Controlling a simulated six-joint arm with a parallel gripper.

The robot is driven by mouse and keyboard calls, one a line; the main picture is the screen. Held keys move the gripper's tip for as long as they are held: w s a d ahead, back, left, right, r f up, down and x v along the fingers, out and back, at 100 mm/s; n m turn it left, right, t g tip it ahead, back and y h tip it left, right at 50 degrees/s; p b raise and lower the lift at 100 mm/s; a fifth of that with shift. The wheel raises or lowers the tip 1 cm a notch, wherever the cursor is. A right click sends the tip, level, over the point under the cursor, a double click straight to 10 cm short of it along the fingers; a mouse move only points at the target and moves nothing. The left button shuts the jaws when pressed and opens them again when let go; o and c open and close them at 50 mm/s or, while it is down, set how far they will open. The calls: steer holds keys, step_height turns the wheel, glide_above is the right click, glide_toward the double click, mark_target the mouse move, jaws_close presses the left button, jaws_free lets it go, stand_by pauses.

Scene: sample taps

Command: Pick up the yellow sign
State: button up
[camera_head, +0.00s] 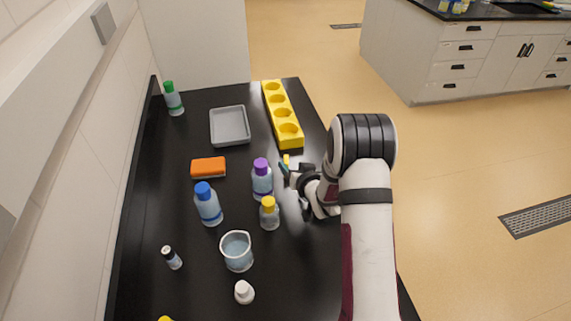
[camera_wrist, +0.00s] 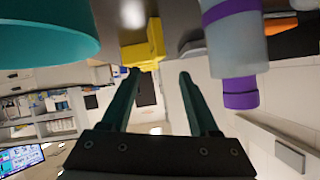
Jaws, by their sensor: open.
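The yellow sign (camera_head: 286,159) shows as a small yellow patch just beyond my fingertips in the head view, partly hidden by my gripper (camera_head: 286,170). I cannot tell whether the left fingertip touches the yellow piece.
A purple-capped bottle (camera_head: 262,180) stands close beside my gripper and also shows in the wrist view (camera_wrist: 232,45). A yellow-capped bottle (camera_head: 269,214) is nearby. A yellow rack (camera_head: 299,141) lies behind. A grey tray (camera_head: 246,141) and orange block (camera_head: 208,168) sit farther left.

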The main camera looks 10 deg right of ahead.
steer(key=x, duration=0.6)
steer(key=shift+w+d+f, duration=0.15)
steer(key=shift+d+f, duration=0.05)
steer(key=shift+f, duration=0.15)
jaws_close()
